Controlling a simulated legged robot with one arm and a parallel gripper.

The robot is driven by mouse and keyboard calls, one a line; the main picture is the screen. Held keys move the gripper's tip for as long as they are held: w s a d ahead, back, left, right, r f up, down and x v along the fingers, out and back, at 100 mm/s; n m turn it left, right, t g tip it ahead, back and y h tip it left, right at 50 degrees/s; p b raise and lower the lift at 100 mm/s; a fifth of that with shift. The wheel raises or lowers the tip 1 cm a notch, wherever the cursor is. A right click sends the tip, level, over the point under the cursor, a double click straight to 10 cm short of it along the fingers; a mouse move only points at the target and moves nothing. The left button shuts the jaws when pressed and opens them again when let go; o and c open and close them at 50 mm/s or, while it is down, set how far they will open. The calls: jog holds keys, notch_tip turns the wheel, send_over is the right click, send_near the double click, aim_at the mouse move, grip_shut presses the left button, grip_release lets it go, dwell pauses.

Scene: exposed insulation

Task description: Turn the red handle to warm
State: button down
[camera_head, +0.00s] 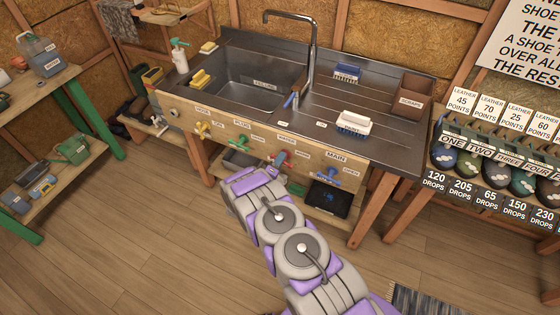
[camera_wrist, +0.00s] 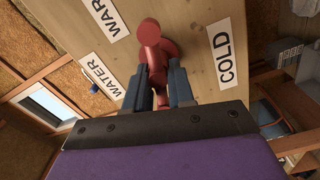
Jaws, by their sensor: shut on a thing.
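The red handle (camera_wrist: 149,36) is mounted on a wooden board (camera_wrist: 190,25) and fills the top middle of the wrist view. My gripper (camera_wrist: 160,70) is shut on the red handle, with one dark blue finger on each side of it. In the wrist view the "WARM" label (camera_wrist: 108,15) is at upper left of the handle, the "WATER" label (camera_wrist: 102,75) at lower left and the "COLD" label (camera_wrist: 222,54) to the right. In the head view the red handle (camera_head: 279,158) shows on the sink's front board, just beyond my arm, which hides most of my gripper.
Yellow (camera_head: 203,129), green (camera_head: 242,140) and blue (camera_head: 325,175) handles sit along the same board. Above are a metal sink (camera_head: 260,80), brushes and a scraps box (camera_head: 412,95). A black tray (camera_head: 328,198) lies below. Open wooden floor (camera_head: 130,210) is at left.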

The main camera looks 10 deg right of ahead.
jog(key=shift+w+a+n, duration=0.1)
jog(key=shift+a+n, duration=0.15)
jog(key=shift+n, duration=0.35)
jog(key=c, duration=1.1)
grip_release()
jog(key=shift+f, duration=0.1)
jog(key=shift+s+a, duration=0.15)
jog(key=shift+s, duration=0.15)
jog(key=p+v, duration=0.3)
jog(key=v, duration=1.3)
jog(key=shift+s+a, duration=0.25)
jog(key=shift+a, duration=0.05)
